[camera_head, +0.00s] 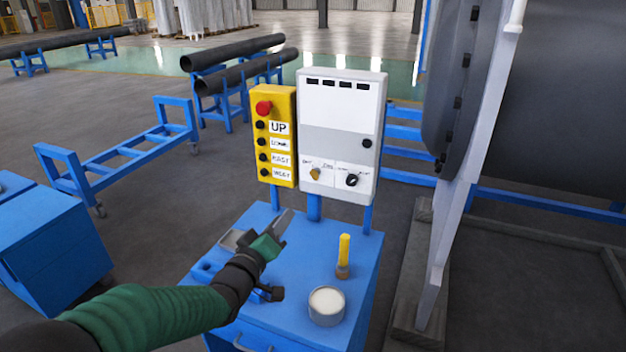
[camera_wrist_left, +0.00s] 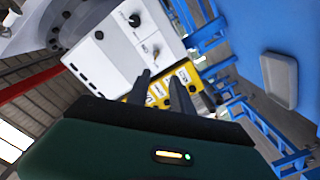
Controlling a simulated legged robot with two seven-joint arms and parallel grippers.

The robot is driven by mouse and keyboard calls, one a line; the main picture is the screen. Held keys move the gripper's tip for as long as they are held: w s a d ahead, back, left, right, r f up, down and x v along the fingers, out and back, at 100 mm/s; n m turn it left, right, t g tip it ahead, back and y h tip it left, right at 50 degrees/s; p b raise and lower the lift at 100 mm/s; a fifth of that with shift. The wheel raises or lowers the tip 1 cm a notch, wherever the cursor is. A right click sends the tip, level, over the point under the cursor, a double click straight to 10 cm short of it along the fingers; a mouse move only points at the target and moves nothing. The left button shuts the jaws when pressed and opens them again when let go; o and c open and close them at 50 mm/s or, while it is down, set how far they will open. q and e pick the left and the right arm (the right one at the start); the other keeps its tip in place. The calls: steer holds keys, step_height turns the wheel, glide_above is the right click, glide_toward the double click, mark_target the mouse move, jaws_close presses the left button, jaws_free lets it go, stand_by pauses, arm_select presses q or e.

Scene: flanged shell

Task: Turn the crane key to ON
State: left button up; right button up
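The white control box (camera_head: 340,130) stands on a post at the back of the blue cabinet. Low on its front are a brass-coloured key switch (camera_head: 315,174) at left and a black knob (camera_head: 352,180) at right; their small labels are not readable. The wrist view shows the box (camera_wrist_left: 120,50) tilted, with the black knob (camera_wrist_left: 135,20) and the other switch (camera_wrist_left: 156,52). My left gripper (camera_head: 284,222) is over the cabinet, below and left of the box, not touching the switches. In the wrist view its fingers (camera_wrist_left: 162,84) are apart and empty. My right gripper is not visible.
A yellow button pendant (camera_head: 275,135) with a red stop button adjoins the box at left. On the cabinet top (camera_head: 300,255) are a yellow-handled tool (camera_head: 344,255), a round pale tin (camera_head: 326,305) and a flat grey item (camera_head: 232,239). A large flanged shell (camera_head: 470,85) stands at right.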

arm_select(q)
steer(key=b+v, duration=0.3)
steer(key=v, duration=1.3)
steer(key=shift+a, duration=0.15)
steer(key=shift+s+f, duration=0.1)
steer(key=shift+f, duration=0.05)
